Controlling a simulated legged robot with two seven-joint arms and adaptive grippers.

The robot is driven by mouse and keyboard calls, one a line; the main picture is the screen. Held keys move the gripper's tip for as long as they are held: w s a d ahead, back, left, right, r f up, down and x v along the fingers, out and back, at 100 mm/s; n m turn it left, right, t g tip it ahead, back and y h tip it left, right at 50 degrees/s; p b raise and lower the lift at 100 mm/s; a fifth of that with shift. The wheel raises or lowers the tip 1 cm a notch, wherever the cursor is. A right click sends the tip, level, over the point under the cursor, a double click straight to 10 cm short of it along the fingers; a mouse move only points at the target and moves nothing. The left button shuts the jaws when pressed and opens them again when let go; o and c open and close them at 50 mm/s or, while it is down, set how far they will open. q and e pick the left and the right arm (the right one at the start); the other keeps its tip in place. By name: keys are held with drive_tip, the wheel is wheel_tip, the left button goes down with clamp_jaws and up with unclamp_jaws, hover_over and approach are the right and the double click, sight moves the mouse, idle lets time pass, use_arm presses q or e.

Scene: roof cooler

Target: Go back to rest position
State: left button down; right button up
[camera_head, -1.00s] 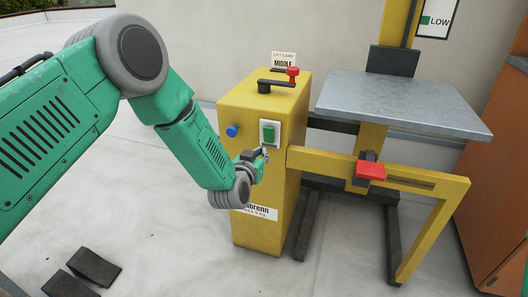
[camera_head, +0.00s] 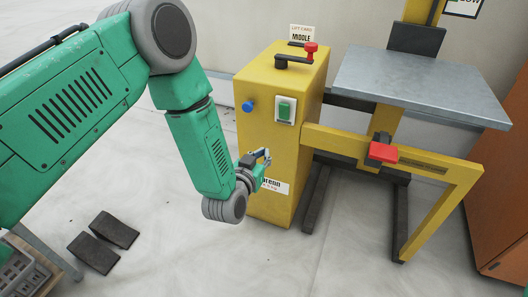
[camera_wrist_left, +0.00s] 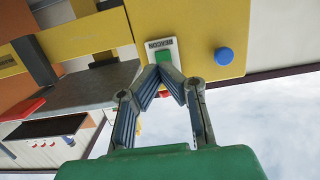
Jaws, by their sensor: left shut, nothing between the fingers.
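My left gripper (camera_head: 262,158) is shut and empty in front of the yellow lift cabinet (camera_head: 256,180), below and left of the green switch (camera_head: 285,110) and over the upper edge of a white label (camera_head: 274,187). It also shows in the left wrist view (camera_wrist_left: 161,72), its fingertips together near the green switch (camera_wrist_left: 163,57) in that picture. The gap to the cabinet is hard to judge. My right gripper is not in view.
A blue button (camera_head: 248,107) is on the cabinet, and a red-knobbed crank (camera_head: 310,50) on top. A grey platform (camera_head: 425,85) and a yellow bar with a red pad (camera_head: 383,152) stand to the right. Two dark wedges (camera_head: 117,229) lie on the floor at lower left.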

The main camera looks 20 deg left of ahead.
use_arm(q)
drive_tip(key=s+a+f+g+p, duration=0.1)
drive_tip(key=s+f+g+p, duration=0.25)
drive_tip(key=s, duration=0.45)
drive_tip(key=s+a+f+g+p, duration=0.1)
drive_tip(key=s+f+g+p, duration=0.3)
drive_tip(key=s, duration=0.5)
drive_tip(key=s+a+r+g+p, duration=0.1)
drive_tip(key=s+g, duration=0.3)
drive_tip(key=s, duration=0.6)
drive_tip(key=s+a+r+g+p, duration=0.1)
drive_tip(key=s+a+g, duration=0.3)
drive_tip(key=s, duration=0.6)
drive_tip(key=shift+s+a+r+y+p, duration=0.25)
drive_tip(key=shift+r+y+p, duration=0.05)
drive_tip(key=shift+r, duration=0.2)
